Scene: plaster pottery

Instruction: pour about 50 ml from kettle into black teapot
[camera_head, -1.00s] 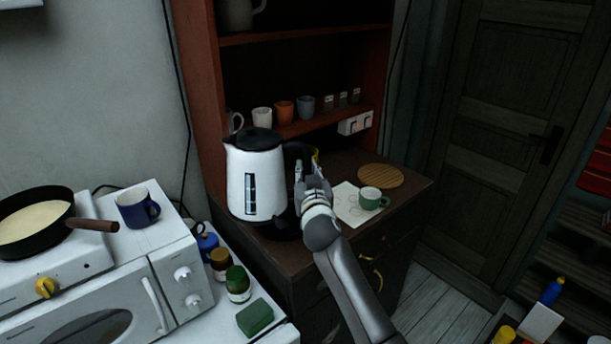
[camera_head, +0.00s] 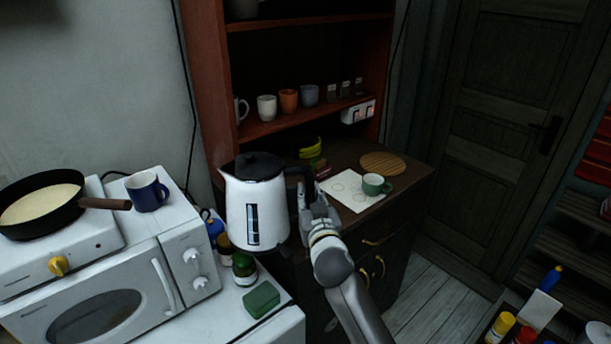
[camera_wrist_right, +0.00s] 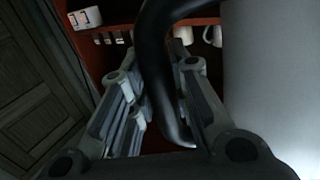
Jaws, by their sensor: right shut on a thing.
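The white kettle (camera_head: 258,206) with a black lid and handle is near the middle of the head view, upright, in front of the dark cabinet. My right gripper (camera_head: 308,196) is shut on its black handle. The right wrist view shows the black handle (camera_wrist_right: 158,70) between the fingers (camera_wrist_right: 150,95) and the white kettle body (camera_wrist_right: 270,75) at the right. I cannot see a black teapot for certain. My left gripper is not in view.
On the cabinet top are a green cup (camera_head: 373,185), a paper sheet (camera_head: 345,196) and a round wooden board (camera_head: 383,163). Cups (camera_head: 288,101) stand on the shelf behind. At left are a blue mug (camera_head: 147,191), a pan (camera_head: 42,205) and a white oven (camera_head: 100,290).

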